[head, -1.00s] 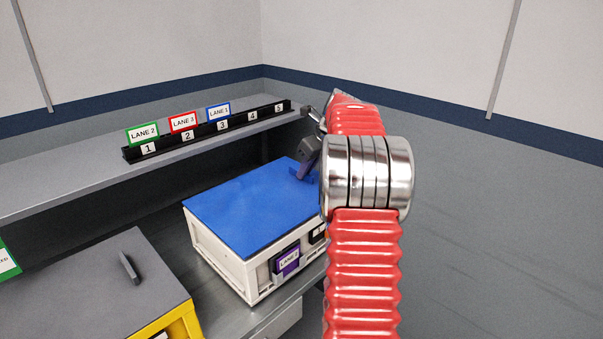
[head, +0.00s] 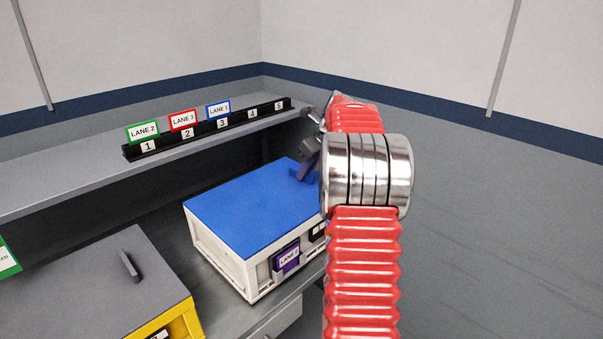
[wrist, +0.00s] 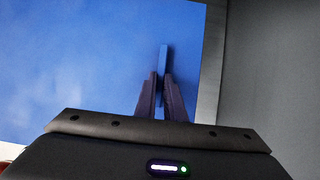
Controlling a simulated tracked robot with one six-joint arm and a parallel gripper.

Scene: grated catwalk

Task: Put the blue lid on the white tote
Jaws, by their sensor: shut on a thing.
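The blue lid (head: 250,208) lies over the top of the white tote (head: 222,264) in the head view, roughly in line with its rim. Whether it is fully seated all round cannot be told, as my arm hides the right side. My gripper (head: 303,172) is at the lid's far right part, partly hidden behind my arm. In the wrist view my gripper (wrist: 163,95) is shut on the upright blue handle (wrist: 163,60) of the lid, whose blue surface (wrist: 70,60) fills the left of the picture. The tote's front carries a purple LANE card (head: 289,259).
A yellow tote (head: 182,325) with a grey lid (head: 90,285) and handle stands at the front left. Behind is a shelf (head: 60,185) with a black numbered rail (head: 205,132) holding LANE 2, LANE 3 and LANE 1 cards. Open floor lies to the right.

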